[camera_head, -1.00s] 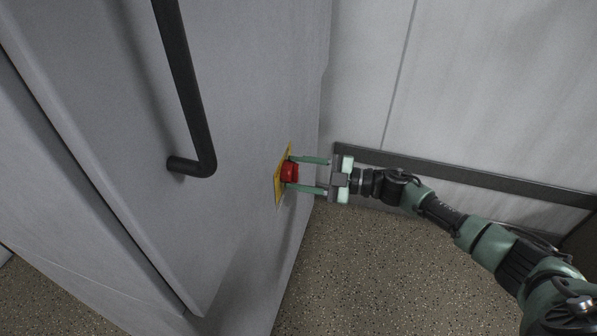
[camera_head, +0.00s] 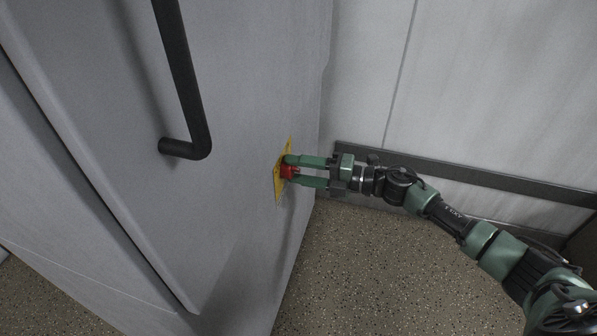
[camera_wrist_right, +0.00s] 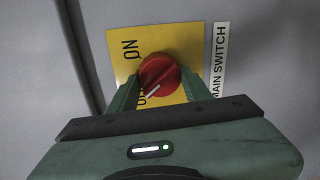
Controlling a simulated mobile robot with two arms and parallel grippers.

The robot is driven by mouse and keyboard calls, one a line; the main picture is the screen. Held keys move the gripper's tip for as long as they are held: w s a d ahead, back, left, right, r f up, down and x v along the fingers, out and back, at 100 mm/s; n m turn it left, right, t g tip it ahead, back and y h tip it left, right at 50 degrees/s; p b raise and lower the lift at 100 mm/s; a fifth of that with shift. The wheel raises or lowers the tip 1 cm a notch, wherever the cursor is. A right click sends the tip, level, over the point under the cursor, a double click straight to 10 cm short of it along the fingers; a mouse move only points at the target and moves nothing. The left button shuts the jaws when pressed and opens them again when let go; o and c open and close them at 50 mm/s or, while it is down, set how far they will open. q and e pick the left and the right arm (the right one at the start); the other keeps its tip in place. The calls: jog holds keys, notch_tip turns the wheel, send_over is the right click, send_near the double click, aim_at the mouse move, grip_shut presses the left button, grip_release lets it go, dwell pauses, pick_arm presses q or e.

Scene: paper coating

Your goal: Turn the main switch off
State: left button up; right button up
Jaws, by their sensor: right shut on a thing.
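The main switch is a red rotary knob (camera_head: 287,172) on a yellow plate on the side of a grey cabinet. In the right wrist view the knob (camera_wrist_right: 159,76) has a white line pointing to the lower left. The yellow plate (camera_wrist_right: 184,42) reads "ON" at its upper left. Lettering near the lower left of the knob is partly hidden by a finger. A white label (camera_wrist_right: 219,62) beside the plate reads "MAIN SWITCH". My right gripper (camera_head: 293,170) is shut on the knob, one finger on each side. My left gripper is out of view.
A black bar handle (camera_head: 189,95) stands out from the cabinet face (camera_head: 235,90) left of the switch. A light wall (camera_head: 480,80) with a dark rail (camera_head: 470,178) lies behind my right arm. The speckled floor (camera_head: 370,260) below is clear.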

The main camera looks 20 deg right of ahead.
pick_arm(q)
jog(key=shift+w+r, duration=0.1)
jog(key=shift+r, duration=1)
pick_arm(e)
jog(key=shift+f+n, duration=0.1)
jog(key=shift+n, duration=0.6)
jog(key=o, duration=1.4)
jog(key=shift+c, duration=0.2)
jog(key=shift+s+d, duration=0.1)
jog(key=v, duration=0.7)
jog(key=shift+s+d, duration=0.2)
jog(key=shift+d, duration=0.05)
